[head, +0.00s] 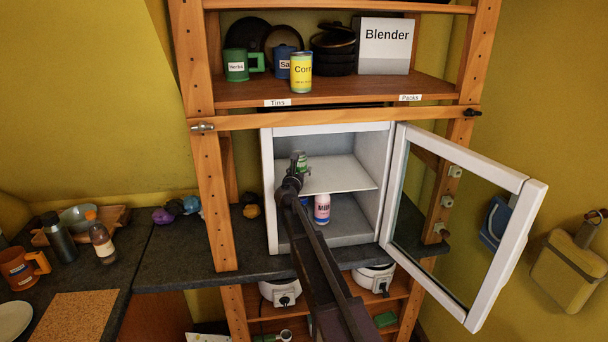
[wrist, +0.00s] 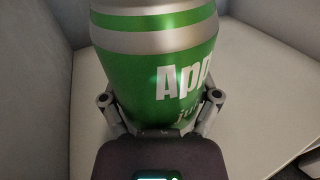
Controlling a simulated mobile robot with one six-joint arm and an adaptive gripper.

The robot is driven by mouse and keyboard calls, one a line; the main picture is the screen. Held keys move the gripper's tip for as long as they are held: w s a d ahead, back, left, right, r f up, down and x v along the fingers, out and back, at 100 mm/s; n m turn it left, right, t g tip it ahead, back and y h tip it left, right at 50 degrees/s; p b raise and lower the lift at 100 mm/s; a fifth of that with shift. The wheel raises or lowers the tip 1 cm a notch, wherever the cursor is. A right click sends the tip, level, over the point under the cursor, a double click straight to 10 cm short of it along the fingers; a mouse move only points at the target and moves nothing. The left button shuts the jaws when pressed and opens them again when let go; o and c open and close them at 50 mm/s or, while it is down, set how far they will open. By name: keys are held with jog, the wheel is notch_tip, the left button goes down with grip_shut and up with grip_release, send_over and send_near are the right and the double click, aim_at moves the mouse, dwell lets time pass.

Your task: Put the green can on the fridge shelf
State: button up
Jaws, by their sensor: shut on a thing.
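The green can, lettered as apple juice, fills the middle of the wrist view (wrist: 158,65). My gripper (wrist: 160,105) is shut on it, with a finger on each side. In the head view my gripper (head: 299,170) is inside the open fridge (head: 268,190), over the white middle shelf (head: 345,178). Only a small part of the green can (head: 303,162) shows there, behind my gripper. The can looks upright. I cannot tell whether its base touches the shelf.
The fridge door (head: 402,190) stands open to the right. The shelf's right part is clear. A wooden rack post (head: 212,160) stands left of the fridge.

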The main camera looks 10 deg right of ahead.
jog(key=shift+f, duration=0.15)
jog(key=o, duration=1.1)
jog(key=shift+o, duration=0.2)
jog(key=shift+s+r, duration=0.1)
jog(key=shift+r, duration=0.1)
jog(key=v, duration=0.7)
jog(key=shift+s+a, duration=0.1)
jog(key=shift+s, duration=0.1)
